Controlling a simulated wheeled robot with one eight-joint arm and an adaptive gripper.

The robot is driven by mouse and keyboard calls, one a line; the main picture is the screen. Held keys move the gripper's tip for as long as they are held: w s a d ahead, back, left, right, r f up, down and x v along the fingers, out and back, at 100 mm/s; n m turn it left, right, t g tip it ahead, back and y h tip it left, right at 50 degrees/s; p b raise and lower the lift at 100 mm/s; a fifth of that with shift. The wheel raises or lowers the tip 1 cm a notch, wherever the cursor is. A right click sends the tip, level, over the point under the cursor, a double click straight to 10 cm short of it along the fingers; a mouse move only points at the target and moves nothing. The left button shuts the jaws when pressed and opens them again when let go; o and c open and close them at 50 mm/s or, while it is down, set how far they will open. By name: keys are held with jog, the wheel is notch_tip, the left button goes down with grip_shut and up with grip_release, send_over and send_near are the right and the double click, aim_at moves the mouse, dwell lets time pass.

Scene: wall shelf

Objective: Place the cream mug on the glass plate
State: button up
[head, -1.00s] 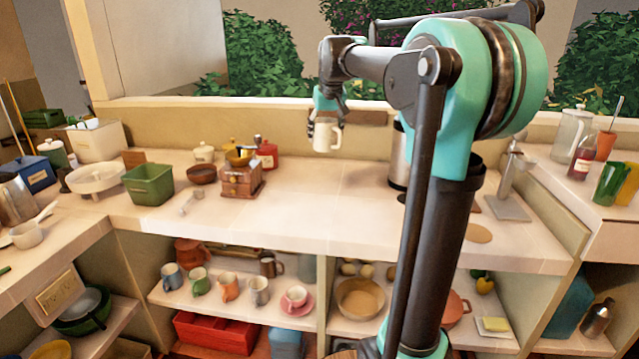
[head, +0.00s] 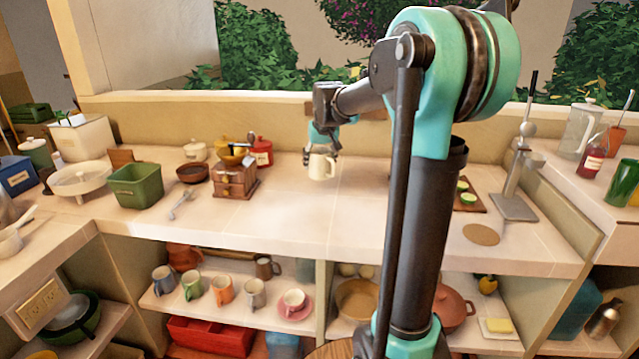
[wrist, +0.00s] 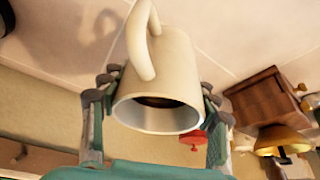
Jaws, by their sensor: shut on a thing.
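The cream mug (head: 321,167) is held upright over the middle of the counter in the head view, its handle to the right. My gripper (head: 323,149) is shut on it from above. In the wrist view the mug (wrist: 165,72) fills the centre, its open rim facing the camera and something dark inside. The fingers of my gripper (wrist: 158,103) sit on both sides of its body. I cannot tell whether its base touches the counter. I cannot make out a glass plate in either view; my arm hides part of the counter.
A wooden coffee grinder (head: 235,178) and a red canister (head: 262,154) stand left of the mug. A board with green slices (head: 468,195) and a metal stand (head: 514,207) are to the right. The counter (head: 285,215) in front of the mug is bare.

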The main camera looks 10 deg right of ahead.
jog(key=shift+f, duration=3.75)
jog(key=shift+f, duration=0.1)
jog(key=o, duration=1.6)
